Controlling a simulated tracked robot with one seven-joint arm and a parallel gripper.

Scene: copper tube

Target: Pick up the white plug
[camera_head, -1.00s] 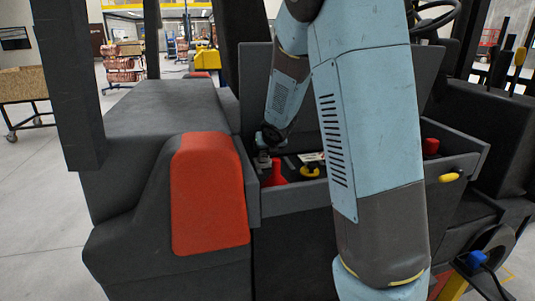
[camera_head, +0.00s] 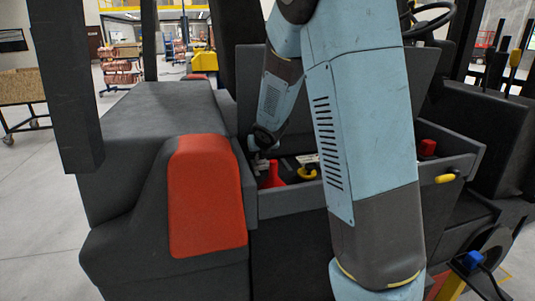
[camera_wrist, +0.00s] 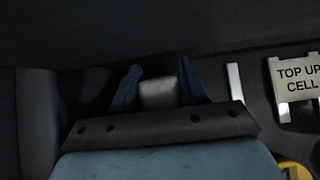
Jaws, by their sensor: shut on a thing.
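The white plug (camera_wrist: 158,93) shows in the wrist view as a pale block between the two blue fingers of my gripper (camera_wrist: 160,88). My gripper is shut on it, with a finger against each side. In the head view my gripper (camera_head: 262,163) reaches down into the left end of the open dark compartment, beside a red part. It is small there, and the plug cannot be made out clearly.
A red part (camera_head: 271,176) and a yellow part (camera_head: 308,173) sit in the compartment. A "TOP UP CELL" label (camera_wrist: 297,79) and a pale upright strip (camera_wrist: 235,84) are right of my gripper. Dark compartment walls (camera_head: 300,202) stand close around it.

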